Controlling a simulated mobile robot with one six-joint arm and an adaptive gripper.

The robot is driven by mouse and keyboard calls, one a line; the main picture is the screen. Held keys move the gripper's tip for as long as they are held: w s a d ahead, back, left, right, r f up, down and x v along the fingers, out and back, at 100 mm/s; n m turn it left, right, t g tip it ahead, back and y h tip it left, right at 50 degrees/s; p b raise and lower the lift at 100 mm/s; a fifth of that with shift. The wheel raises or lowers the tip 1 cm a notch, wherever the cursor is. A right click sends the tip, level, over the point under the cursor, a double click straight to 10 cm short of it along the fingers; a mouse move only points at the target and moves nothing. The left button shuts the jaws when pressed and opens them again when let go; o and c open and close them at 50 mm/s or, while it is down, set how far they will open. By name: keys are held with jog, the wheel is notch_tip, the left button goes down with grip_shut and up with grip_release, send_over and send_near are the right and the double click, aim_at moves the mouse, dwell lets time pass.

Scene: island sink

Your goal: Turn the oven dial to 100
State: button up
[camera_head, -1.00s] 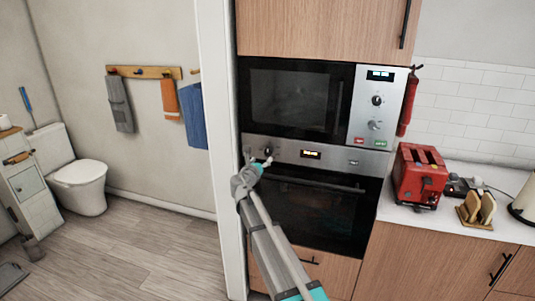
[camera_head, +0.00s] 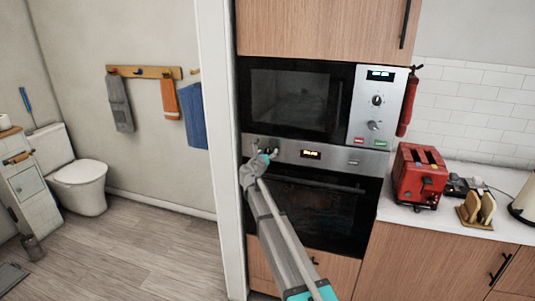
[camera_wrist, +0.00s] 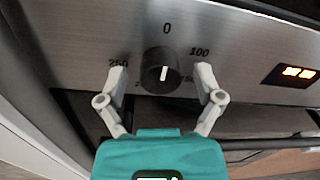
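The oven dial (camera_wrist: 161,72) is a black round knob with a white pointer line on the oven's steel panel. In the wrist view the line stands nearly upright, tilted slightly right toward the 0 mark. The labels 0, 100 and 250 are readable around it. My gripper (camera_wrist: 160,80) is open, with one pale finger on each side of the dial and a visible gap to it. In the head view my gripper (camera_head: 265,152) is at the left of the oven's control panel and largely covers the dial.
The oven display (camera_head: 311,154) is lit, right of the dial. The oven handle (camera_head: 315,184) runs across the door below. A microwave (camera_head: 300,100) sits above. A red toaster (camera_head: 420,175) stands on the counter to the right.

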jog(key=c, duration=1)
jog(key=shift+m, duration=0.3)
jog(key=m, duration=0.5)
jog(key=shift+r, duration=0.1)
jog(key=m, duration=0.5)
jog(key=shift+d+m+p, duration=0.1)
jog(key=shift+m+p, duration=0.25)
jog(key=shift+m, duration=0.05)
jog(key=o, duration=1.2)
jog(key=shift+c, duration=0.2)
